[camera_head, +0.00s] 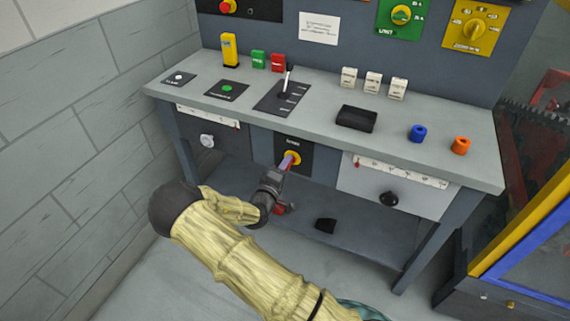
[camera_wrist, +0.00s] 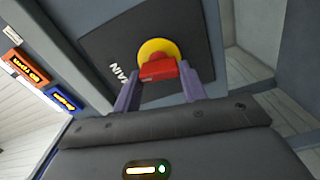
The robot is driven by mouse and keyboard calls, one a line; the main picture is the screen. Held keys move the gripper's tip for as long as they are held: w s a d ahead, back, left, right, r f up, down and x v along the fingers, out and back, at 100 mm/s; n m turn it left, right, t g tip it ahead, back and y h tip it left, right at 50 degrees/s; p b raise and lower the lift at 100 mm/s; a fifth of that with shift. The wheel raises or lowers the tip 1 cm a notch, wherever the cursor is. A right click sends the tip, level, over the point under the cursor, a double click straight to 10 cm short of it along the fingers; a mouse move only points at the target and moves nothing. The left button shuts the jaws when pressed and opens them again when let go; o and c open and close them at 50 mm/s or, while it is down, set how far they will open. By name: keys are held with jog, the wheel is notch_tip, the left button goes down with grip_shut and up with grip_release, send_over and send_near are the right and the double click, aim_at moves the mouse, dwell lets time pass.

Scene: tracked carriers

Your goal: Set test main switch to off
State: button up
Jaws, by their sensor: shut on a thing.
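The main switch is a red handle (camera_wrist: 158,70) on a yellow round base (camera_wrist: 151,49), set on a dark plate (camera_wrist: 205,30) whose label reads "MAIN" in the wrist view. In the head view its yellow base (camera_head: 293,157) shows on the bench front, below the worktop. My gripper (camera_wrist: 160,88) is shut on the red handle, with one purple finger on each side. My gripper also shows in the head view (camera_head: 287,163), where it hides most of the handle. The handle's exact set position is hard to tell.
A lower shelf (camera_head: 345,247) lies below.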

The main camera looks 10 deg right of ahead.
jog(key=shift+a+f+n, duration=0.1)
jog(key=shift+n, duration=0.9)
jog(key=o, duration=1)
jog(key=p+v, duration=0.1)
jog(key=v, duration=1.6)
jog(key=shift+s+a, duration=0.1)
jog(key=shift+s, duration=0.05)
